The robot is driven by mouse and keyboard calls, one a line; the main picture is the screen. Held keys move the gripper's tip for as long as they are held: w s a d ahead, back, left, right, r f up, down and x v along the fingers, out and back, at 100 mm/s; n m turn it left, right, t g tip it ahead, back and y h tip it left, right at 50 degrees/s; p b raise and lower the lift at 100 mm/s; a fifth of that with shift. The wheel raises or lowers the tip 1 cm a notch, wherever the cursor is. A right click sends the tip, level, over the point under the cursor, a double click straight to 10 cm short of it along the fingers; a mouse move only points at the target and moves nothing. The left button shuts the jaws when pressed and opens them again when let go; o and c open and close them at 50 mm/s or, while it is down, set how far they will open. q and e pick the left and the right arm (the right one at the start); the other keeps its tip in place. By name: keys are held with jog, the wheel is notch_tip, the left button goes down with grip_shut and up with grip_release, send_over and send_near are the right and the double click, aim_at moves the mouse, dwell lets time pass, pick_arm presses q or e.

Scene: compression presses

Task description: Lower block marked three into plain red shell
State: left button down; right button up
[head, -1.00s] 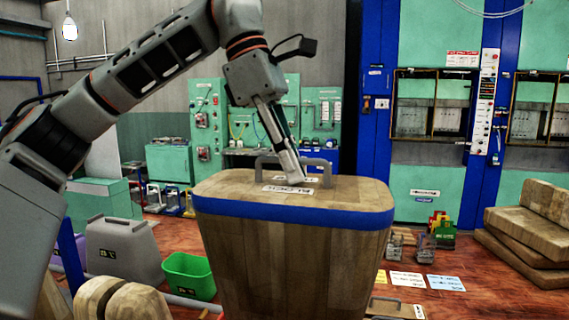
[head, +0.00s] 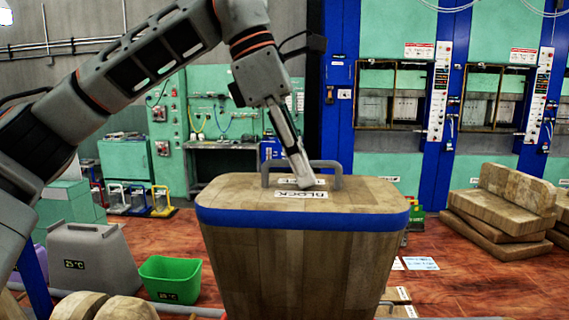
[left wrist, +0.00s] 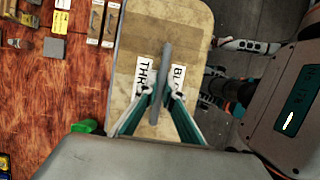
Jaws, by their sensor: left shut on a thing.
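The block (head: 300,265) is a large wooden tapered body with a blue band near its top. It stands upright in the middle of the head view, its lower end cut off by the picture edge. A label reading BLOCK lies on its top, and the left wrist view shows a label starting THR beside the handle. A grey handle (head: 337,178) arches over the top. My left gripper (head: 303,182) reaches down from above and is shut on this handle, also seen in the left wrist view (left wrist: 158,92). My right gripper is out of view. No red shell shows.
A green bin (head: 170,278) and a grey container (head: 92,262) stand on the floor to the left. Stacked wooden pieces (head: 500,205) lie at the right. Teal and blue presses (head: 390,95) line the back.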

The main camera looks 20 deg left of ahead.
pick_arm(q)
notch_tip(320, 180, down, 21)
jog(key=b, duration=0.3)
jog(key=shift+d+r, duration=0.1)
jog(key=shift+r, duration=0.05)
jog(key=shift+f+b, duration=0.8)
jog(key=shift+f, duration=0.1)
jog(key=shift+f+b, duration=0.95)
jog(key=shift+f, duration=0.75)
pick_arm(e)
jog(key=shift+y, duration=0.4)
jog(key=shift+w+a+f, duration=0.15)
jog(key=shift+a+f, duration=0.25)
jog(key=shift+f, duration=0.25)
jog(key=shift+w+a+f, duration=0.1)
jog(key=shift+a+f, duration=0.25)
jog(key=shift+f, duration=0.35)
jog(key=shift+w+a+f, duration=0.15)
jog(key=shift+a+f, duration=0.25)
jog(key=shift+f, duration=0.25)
pick_arm(q)
jog(key=shift+f, duration=0.15)
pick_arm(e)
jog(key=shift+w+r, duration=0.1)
pick_arm(q)
jog(key=shift+f+b, duration=0.3)
jog(key=shift+f, duration=0.1)
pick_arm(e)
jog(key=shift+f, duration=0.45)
